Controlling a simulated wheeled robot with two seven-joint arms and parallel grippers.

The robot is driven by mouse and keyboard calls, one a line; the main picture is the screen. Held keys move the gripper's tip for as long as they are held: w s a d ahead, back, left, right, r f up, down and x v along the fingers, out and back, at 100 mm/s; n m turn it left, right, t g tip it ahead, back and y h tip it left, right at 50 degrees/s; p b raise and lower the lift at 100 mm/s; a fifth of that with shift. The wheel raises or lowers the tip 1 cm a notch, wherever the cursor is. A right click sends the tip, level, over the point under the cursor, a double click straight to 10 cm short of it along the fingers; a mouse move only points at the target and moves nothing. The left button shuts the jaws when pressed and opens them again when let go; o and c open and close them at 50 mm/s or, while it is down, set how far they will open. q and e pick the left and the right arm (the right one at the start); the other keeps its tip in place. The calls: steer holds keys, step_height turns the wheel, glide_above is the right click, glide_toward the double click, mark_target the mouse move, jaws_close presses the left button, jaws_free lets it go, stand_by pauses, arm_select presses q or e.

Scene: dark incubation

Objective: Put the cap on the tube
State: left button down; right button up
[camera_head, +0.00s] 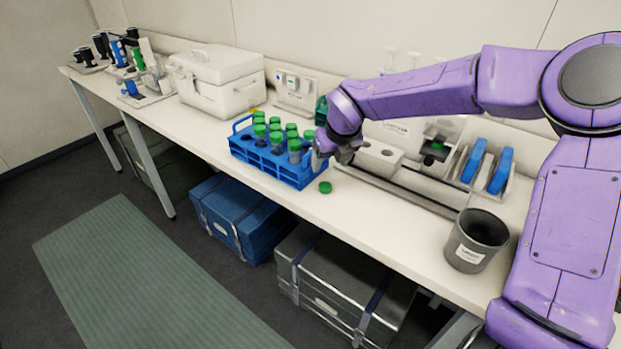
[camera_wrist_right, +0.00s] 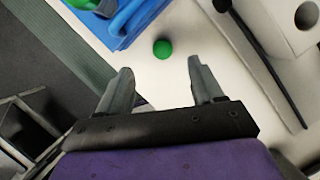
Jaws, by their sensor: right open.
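A loose green cap (camera_head: 325,187) lies on the bench top, just in front of the right end of the blue tube rack (camera_head: 262,160). The rack holds several tubes, most with green caps; one tube (camera_head: 295,152) near the right end shows below a green top. My right gripper (camera_head: 325,158) is above the bench beside the rack's right end. In the right wrist view the open, empty fingers (camera_wrist_right: 160,80) point toward the cap (camera_wrist_right: 162,48), which lies beyond the tips and between their lines. The rack's corner (camera_wrist_right: 130,22) shows at the top. My left gripper is not in view.
A white device with holes (camera_head: 378,158) stands right of the gripper. A grey bin (camera_head: 476,240) is at the right front, and a white cooler box (camera_head: 218,82) is left of the rack. The bench strip around the cap is clear.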

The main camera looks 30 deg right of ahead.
glide_above(325, 185)
steer(key=s, duration=0.2)
steer(key=f, duration=0.3)
steer(key=f+p, duration=0.1)
steer(key=shift+a+f, duration=0.2)
steer(key=shift+a, duration=0.1)
steer(key=shift+s+r, duration=0.25)
steer(key=shift+s, duration=0.3)
steer(key=p+x, duration=0.2)
steer(key=x, duration=0.3)
steer(key=shift+w, duration=0.1)
steer(key=shift+w+f, duration=0.1)
steer(key=shift+f, duration=0.2)
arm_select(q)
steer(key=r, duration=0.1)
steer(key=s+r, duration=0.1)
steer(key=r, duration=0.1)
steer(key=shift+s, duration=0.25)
arm_select(e)
steer(key=c, duration=1.1)
